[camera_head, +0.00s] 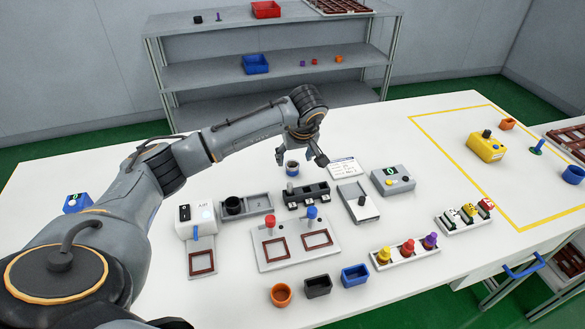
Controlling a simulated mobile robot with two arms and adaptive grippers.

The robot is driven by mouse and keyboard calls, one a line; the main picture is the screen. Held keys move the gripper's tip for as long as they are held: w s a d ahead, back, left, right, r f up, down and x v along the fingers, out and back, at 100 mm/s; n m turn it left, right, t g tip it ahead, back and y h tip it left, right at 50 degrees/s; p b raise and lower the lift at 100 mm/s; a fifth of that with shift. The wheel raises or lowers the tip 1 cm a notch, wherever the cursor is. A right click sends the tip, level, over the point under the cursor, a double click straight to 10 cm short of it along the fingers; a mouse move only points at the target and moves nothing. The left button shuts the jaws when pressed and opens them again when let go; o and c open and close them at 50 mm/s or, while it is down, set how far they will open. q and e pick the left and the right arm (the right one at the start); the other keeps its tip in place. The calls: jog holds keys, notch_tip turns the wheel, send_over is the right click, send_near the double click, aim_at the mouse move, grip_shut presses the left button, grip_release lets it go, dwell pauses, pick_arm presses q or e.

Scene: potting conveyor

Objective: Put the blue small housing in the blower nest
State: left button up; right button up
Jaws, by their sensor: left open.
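A small round blue housing (292,172) with a pale inside stands on the white table near the middle. My left gripper (300,156) is open above it, with its fingers spread to either side; I cannot tell whether they touch it. A square blue housing (355,276) stands at the table's front edge. Which of the two the task names I cannot tell. The blower (196,214), a white unit marked AIR, stands at the left. A nest with a dark red square frame (202,271) lies in front of it and looks empty. My right gripper is not in view.
A grey plate (292,240) with two red frames and red and blue knobs lies right of the blower. An orange cup (281,294) and a black box (318,286) stand in front. A coloured-plug rack (406,258) is to the right.

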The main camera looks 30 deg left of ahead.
aim_at(293, 164)
pick_arm(q)
jog(key=p+x, duration=0.1)
jog(key=x, duration=0.3)
jog(key=shift+s, duration=0.15)
jog(key=shift+f, duration=0.3)
jog(key=shift+a, duration=0.1)
jog(key=c, duration=0.8)
jog(key=shift+c, duration=1)
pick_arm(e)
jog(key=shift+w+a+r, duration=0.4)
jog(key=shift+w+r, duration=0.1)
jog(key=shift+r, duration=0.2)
